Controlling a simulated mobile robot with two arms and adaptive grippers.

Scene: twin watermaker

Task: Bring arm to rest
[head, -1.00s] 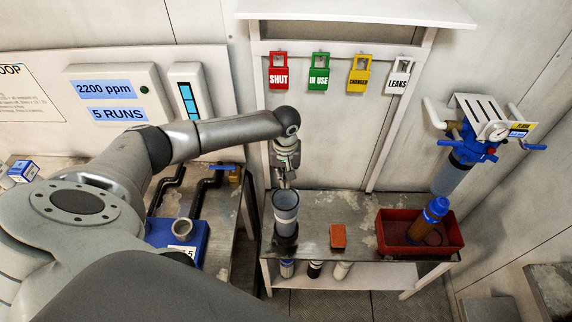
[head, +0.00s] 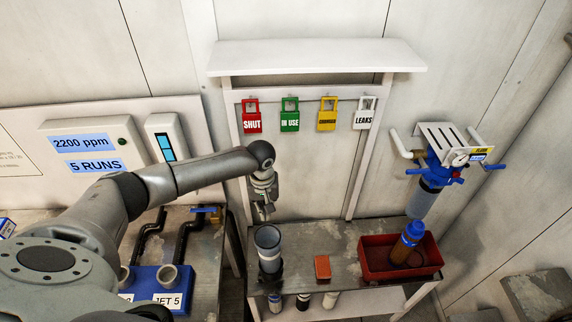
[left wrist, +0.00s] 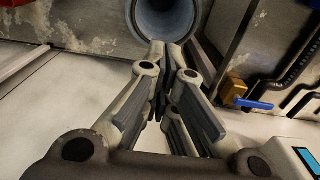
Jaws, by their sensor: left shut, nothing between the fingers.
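My left gripper (head: 263,214) hangs from my left arm, which comes in from the left in the head view. It points down above the grey cup (head: 267,240) on the metal bench. Its fingers are shut and empty. In the left wrist view the shut fingers (left wrist: 170,48) point toward the open mouth of the grey cup (left wrist: 167,14), apart from it as far as I can tell. My right gripper is not in view.
A red tray (head: 372,272) holding a blue-capped brown bottle (head: 405,245) and an orange block (head: 322,268) share the bench (head: 340,245). A blue-handled filter housing (head: 432,180) is on the right wall. A blue JET 5 block (head: 180,285) and a blue-handled valve (head: 210,212) are at left.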

